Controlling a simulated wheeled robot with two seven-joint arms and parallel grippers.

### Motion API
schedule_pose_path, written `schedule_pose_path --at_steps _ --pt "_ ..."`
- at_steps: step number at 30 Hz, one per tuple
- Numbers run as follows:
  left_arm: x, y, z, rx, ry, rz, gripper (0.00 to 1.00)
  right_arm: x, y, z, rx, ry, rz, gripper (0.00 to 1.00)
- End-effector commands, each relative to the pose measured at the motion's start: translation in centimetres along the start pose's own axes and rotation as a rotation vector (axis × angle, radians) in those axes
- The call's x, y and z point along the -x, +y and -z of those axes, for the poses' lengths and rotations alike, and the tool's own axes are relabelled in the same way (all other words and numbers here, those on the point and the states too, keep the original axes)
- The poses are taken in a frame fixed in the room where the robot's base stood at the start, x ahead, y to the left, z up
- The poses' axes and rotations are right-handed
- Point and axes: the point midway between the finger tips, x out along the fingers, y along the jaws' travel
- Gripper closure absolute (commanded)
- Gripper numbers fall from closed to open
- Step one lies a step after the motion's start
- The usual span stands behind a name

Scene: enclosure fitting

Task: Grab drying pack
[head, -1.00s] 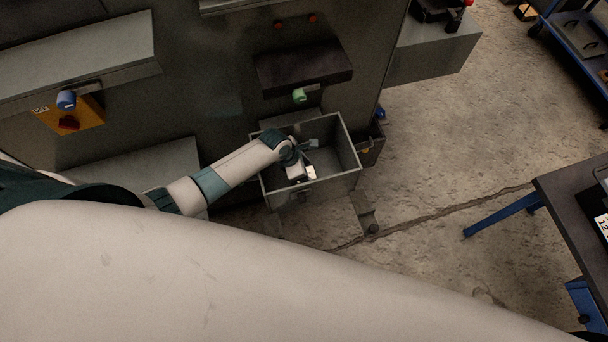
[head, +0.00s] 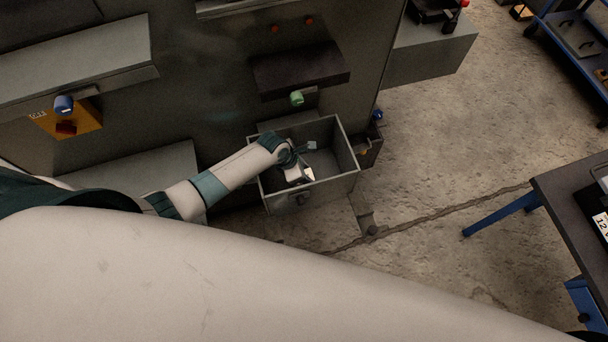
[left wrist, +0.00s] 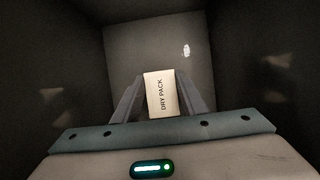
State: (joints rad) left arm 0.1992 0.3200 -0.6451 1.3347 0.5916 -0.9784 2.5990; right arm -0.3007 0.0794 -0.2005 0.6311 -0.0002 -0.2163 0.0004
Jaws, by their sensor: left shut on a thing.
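The drying pack (left wrist: 161,94) is a small pale packet printed "DRY PACK". In the left wrist view it stands between the two fingers of my left gripper (left wrist: 157,97), which is shut on it. In the head view my left gripper (head: 302,174) is inside the open grey metal box (head: 312,194), and the pack (head: 308,174) shows as a small white patch at the fingers. My right gripper is not in view.
The box walls surround my left gripper closely. A dark ledge with a green knob (head: 297,97) is above the box. A smaller bin (head: 369,150) is at its right. A table (head: 570,200) stands at the right, with open concrete floor between.

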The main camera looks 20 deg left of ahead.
Motion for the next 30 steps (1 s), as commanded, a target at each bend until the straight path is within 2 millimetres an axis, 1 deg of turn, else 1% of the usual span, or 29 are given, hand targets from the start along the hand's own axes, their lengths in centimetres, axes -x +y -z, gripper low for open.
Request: schedule_pose_path --at_steps 5,8,12,18,24,30 --pt "0.7 0.0 -0.4 0.0 -0.002 0.0 0.84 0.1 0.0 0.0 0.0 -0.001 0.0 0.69" --pt "1.6 0.0 -0.7 0.0 -0.003 0.0 0.84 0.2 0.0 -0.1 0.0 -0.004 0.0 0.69" --pt "3.4 0.0 -1.5 0.0 -0.003 -0.001 0.84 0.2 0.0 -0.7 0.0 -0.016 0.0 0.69" --pt "6.4 0.0 -2.8 0.0 -0.004 -0.001 0.84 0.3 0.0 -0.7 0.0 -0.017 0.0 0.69" --pt "8.6 0.0 -3.6 0.0 -0.002 -0.001 0.84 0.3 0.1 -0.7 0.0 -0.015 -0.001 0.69" --pt "9.2 0.0 -3.8 0.0 0.0 0.0 0.84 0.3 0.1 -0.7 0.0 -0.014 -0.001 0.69"
